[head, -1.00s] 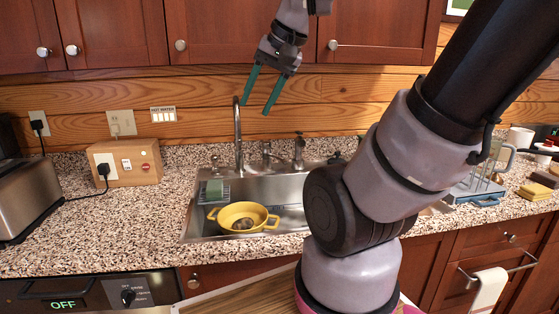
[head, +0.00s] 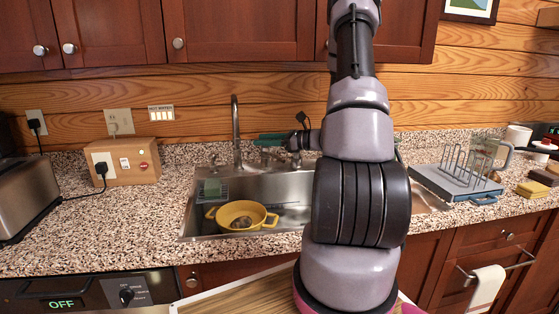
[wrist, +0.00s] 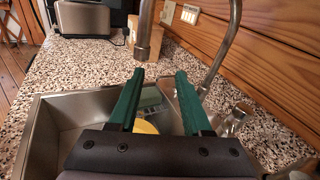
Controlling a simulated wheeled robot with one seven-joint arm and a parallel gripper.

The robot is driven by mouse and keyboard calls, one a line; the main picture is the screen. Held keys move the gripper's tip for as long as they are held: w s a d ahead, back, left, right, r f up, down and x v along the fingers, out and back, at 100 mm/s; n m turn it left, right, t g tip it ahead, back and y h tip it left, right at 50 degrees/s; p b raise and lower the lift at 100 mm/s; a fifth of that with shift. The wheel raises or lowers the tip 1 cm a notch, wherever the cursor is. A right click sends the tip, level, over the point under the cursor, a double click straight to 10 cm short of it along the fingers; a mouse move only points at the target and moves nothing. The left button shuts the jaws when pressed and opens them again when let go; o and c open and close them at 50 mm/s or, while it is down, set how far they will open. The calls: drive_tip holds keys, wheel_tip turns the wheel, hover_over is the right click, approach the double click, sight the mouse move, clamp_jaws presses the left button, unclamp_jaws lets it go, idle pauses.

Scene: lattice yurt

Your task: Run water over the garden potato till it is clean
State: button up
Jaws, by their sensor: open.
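The potato (head: 240,222) is a small brown lump inside the yellow colander (head: 262,225), which sits in the left part of the steel sink (head: 190,230). The tall curved faucet (head: 236,130) rises behind it; its spout also shows in the wrist view (wrist: 143,40). No water shows running. My gripper (head: 262,140) is open and empty, green fingers pointing left just right of the faucet at the back of the sink. In the wrist view my gripper (wrist: 160,73) has its fingertips apart below the spout, with a yellow bit of colander between them.
A green sponge (head: 212,188) rests in the sink's back left corner. A toaster (head: 25,197) and a wooden socket box (head: 130,160) stand to the left. A dish rack (head: 455,182) stands right of my arm. The counter left of the sink is mostly clear.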

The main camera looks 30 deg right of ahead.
sight(275, 157)
drive_tip(key=w+d+f+m+t+h, duration=0.1)
drive_tip(key=d+f+m+t+h, duration=0.65)
drive_tip(key=d+f, duration=0.6)
drive_tip(key=w, duration=0.3)
drive_tip(key=w+a+m+g, duration=0.1)
drive_tip(key=w, duration=0.3)
drive_tip(key=w+a+m+g, duration=0.1)
drive_tip(key=w, duration=0.2)
drive_tip(key=shift+w+a+r, duration=0.15)
drive_tip(key=shift+r, duration=0.05)
clamp_jaws()
